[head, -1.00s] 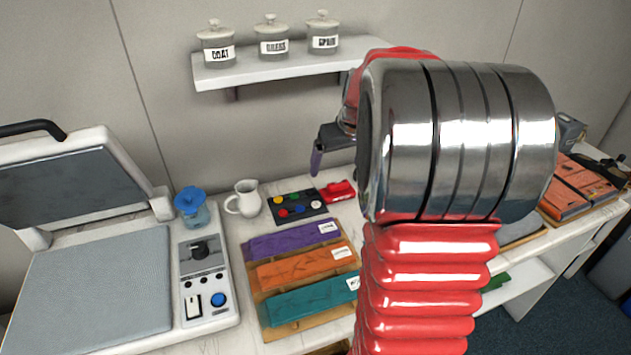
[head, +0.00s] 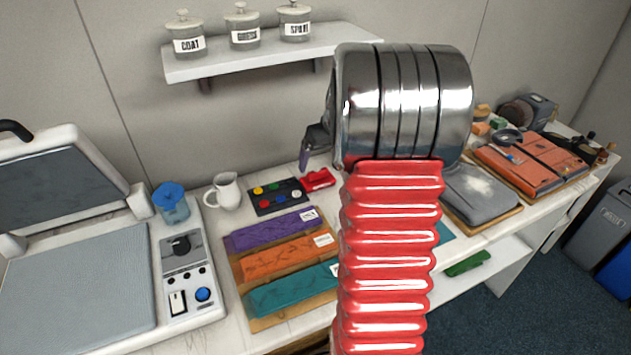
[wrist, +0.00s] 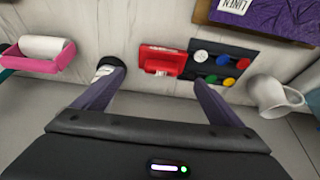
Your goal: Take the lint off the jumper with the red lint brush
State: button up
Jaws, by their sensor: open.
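A red object (head: 318,180), apparently the red lint brush, lies on the worktop beside a dark button tray. It also shows in the wrist view (wrist: 163,60), ahead of and between my finger tips. My gripper (wrist: 155,76) is open, and nothing is held in it. In the head view one finger of my gripper (head: 304,158) shows above and left of the red object; my arm hides the rest. A grey folded garment (head: 478,200), apparently the jumper, lies on a wooden board right of my arm. A pale lint-like patch shows on it.
The button tray (head: 276,197) and a white jug (head: 223,191) stand close to the red object. Purple, orange and teal cloths lie in front. A pink-framed white roll (wrist: 38,55) lies left in the wrist view. A shelf with jars (head: 270,54) hangs above.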

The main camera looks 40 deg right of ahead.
aim_at(318, 171)
jog(key=shift+x, duration=2)
jog(key=shift+w+x, duration=0.2)
jog(key=shift+x, duration=2.4)
jog(key=shift+a, duration=0.1)
jog(key=shift+c, duration=0.5)
jog(key=c, duration=0.8)
